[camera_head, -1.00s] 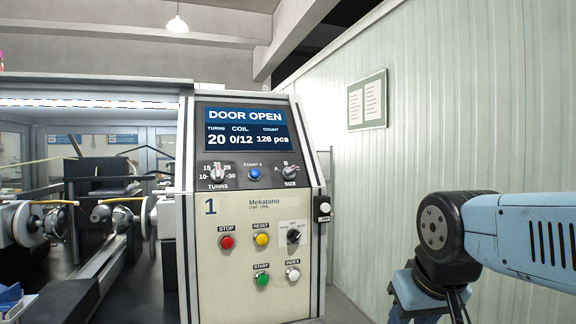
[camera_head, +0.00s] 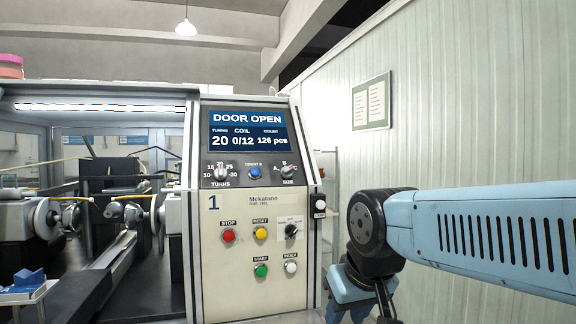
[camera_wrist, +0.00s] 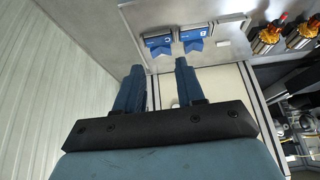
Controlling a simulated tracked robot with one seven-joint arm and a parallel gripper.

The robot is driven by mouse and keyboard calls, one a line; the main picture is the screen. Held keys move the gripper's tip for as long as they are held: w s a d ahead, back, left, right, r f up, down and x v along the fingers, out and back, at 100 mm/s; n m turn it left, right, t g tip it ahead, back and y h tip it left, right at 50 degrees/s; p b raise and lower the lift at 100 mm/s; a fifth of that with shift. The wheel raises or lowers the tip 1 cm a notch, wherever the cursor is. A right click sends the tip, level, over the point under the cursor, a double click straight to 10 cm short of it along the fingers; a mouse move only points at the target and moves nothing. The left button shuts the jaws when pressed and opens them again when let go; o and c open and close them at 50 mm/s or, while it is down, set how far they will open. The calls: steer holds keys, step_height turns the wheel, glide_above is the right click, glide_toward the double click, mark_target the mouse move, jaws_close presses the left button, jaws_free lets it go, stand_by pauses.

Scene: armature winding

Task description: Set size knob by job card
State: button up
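The size knob (camera_head: 288,170) is on the right of the machine's control panel, labelled SIZE, with letters around it; A and B can be read. Its pointer setting is too small to read surely. The turns knob (camera_head: 220,173) is on the left of the same row. The display (camera_head: 247,131) reads DOOR OPEN, 20 turns, coil 0/12, 126 pcs. No job card can be surely made out. In the wrist view my gripper (camera_wrist: 160,78) has its two blue fingers apart with nothing between them. In the head view my arm is right of the panel and the fingers are hidden.
Push buttons such as the red stop button (camera_head: 228,236) sit below the knobs. The open machine bay with winding parts (camera_head: 125,212) is at left. A framed notice (camera_head: 371,102) hangs on the right wall. The wrist view shows blue-labelled bins (camera_wrist: 192,38) and copper-wound parts (camera_wrist: 267,38).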

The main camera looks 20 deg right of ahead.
steer(key=w+a+r+m+y, duration=0.1)
steer(key=w+r+m, duration=0.1)
steer(key=w+r, duration=0.3)
steer(key=m+y, duration=0.5)
steer(key=m, duration=0.2)
glide_toward(290, 167)
steer(key=shift+t, duration=0.4)
steer(key=x, duration=0.8)
steer(key=shift+s+a+f, duration=0.1)
steer(key=shift+s+f, duration=0.1)
steer(key=shift+f, duration=0.3)
